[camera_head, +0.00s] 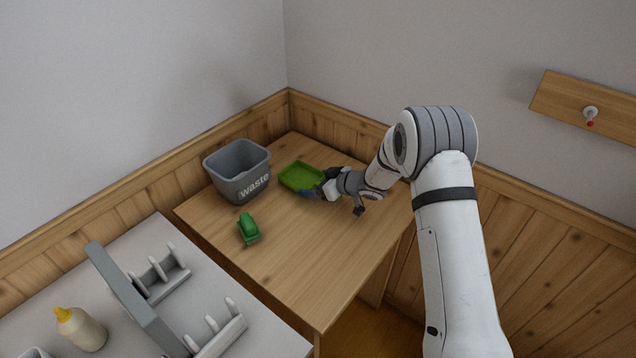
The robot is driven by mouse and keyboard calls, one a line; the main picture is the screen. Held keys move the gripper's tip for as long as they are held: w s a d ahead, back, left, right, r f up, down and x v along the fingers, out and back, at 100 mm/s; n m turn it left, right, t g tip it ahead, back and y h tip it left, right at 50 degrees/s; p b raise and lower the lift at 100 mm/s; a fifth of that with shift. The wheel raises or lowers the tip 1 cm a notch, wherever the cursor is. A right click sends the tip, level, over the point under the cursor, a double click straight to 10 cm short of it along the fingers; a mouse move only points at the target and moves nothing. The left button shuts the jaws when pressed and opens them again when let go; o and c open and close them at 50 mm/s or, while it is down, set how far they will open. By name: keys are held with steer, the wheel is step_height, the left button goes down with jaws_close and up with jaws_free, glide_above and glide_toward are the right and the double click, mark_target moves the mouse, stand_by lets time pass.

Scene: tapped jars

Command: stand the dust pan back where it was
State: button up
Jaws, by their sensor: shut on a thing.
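The green dust pan (299,176) is at the far corner of the wooden table (290,266), its open tray facing up. My gripper (321,188) is at the pan's right side, shut on the dust pan. The grip itself is small and partly hidden by the dark fingers. Whether the pan touches the table or is slightly above it cannot be told.
A grey waste bin (228,186) stands left of the pan. A green brush-like object (248,229) lies on the table in front of the bin. A grey rack (139,300) and a yellow-topped bottle (80,330) are on the white surface at lower left. The table's middle is clear.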

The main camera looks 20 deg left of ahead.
steer(key=shift+f+b, duration=0.3)
steer(key=shift+f, duration=0.2)
stand_by(0.3)
steer(key=o, duration=1.3)
steer(key=shift+o, duration=0.2)
steer(key=shift+d+r, duration=0.1)
steer(key=shift+p+v, duration=1.75)
steer(key=shift+v, duration=2.15)
steer(key=v, duration=0.7)
steer(key=shift+s+d+r+b, duration=0.15)
steer(key=shift+d+r+b, duration=0.05)
steer(key=shift+d+b, duration=0.15)
